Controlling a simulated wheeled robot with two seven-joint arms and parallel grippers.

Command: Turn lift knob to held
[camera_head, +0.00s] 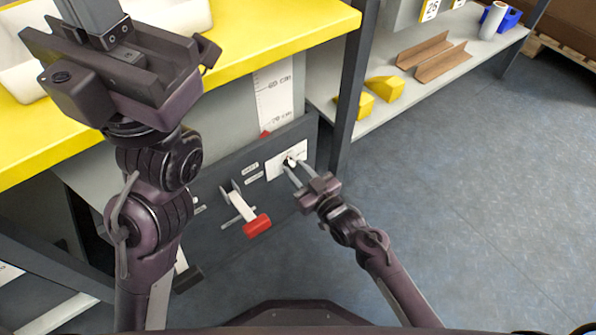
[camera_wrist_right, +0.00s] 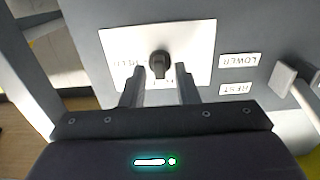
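The lift knob (camera_wrist_right: 160,65) is small and black and sits on a white plate (camera_wrist_right: 196,42) in the right wrist view. Upside-down lettering on the plate is partly hidden by a finger. In the head view the plate (camera_head: 277,168) is on the dark front panel, with the knob partly hidden by my fingertips. My right gripper (camera_wrist_right: 159,78) is open, its two fingers apart on either side of the knob's lower end; I cannot tell whether they touch it. My left gripper (camera_head: 92,14) is raised at the upper left, over the yellow-edged table; its fingertips run out of view.
A lever with a red handle (camera_head: 257,225) sticks out of the panel left of the knob. Labels LOWER (camera_wrist_right: 239,60) and REST (camera_wrist_right: 237,89) are beside the plate. A table leg (camera_head: 352,95) stands right of the panel. A shelf (camera_head: 440,80) holds yellow and brown parts. The floor at right is clear.

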